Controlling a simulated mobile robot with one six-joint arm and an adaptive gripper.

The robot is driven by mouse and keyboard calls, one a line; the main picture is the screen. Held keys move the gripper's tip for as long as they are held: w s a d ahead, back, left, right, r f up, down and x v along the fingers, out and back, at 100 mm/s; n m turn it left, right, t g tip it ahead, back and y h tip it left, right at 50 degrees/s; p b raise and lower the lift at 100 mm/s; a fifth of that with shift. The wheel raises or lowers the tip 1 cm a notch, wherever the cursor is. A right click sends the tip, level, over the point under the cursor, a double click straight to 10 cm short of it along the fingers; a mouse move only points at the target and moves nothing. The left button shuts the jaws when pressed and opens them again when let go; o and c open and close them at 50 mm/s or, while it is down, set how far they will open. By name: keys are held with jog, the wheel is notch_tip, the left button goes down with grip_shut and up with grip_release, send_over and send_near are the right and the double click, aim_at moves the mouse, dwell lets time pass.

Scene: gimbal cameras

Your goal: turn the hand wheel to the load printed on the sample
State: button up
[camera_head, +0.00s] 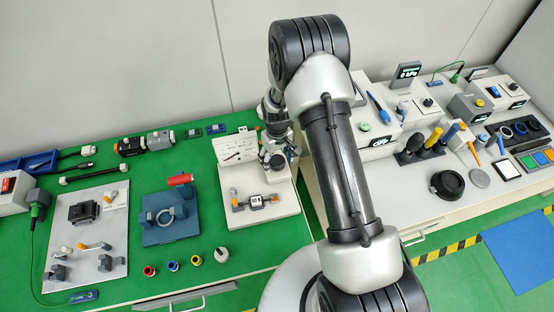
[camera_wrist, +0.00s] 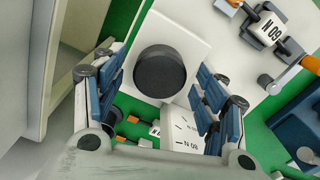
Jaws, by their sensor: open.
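The hand wheel (camera_wrist: 168,73) is a dark round knob on a white block in the wrist view. My gripper (camera_wrist: 158,75) is open, with blue finger pads on either side of the wheel in the picture; I see no contact, and the depth between them is unclear. The sample (camera_wrist: 268,28) has a white label that reads 60 N, upside down in this view. It also shows small in the head view (camera_head: 256,199), on the white stand base (camera_head: 238,215). A white scale panel (camera_wrist: 185,130) shows between the fingers, partly hidden. My gripper covers the wheel in the head view.
The stand's panel (camera_head: 235,147) rises behind the sample. Several small coloured pieces sit at the front. A grey-white bench (camera_head: 440,210) with instruments is on the right.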

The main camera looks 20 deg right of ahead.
jog(key=shift+f, duration=0.15)
jog(key=c, duration=1.1)
jog(key=shift+o, duration=0.2)
jog(key=shift+m, duration=0.3)
jog(key=m+b, duration=0.1)
jog(key=m, duration=0.2)
jog(key=shift+m+b, duration=0.3)
jog(key=shift+m, duration=0.1)
jog(key=m+b, duration=0.1)
jog(key=m, duration=0.3)
jog(key=m+b, duration=0.1)
jog(key=m, duration=0.8)
jog(key=shift+b, duration=0.3)
jog(key=shift+m, duration=0.3)
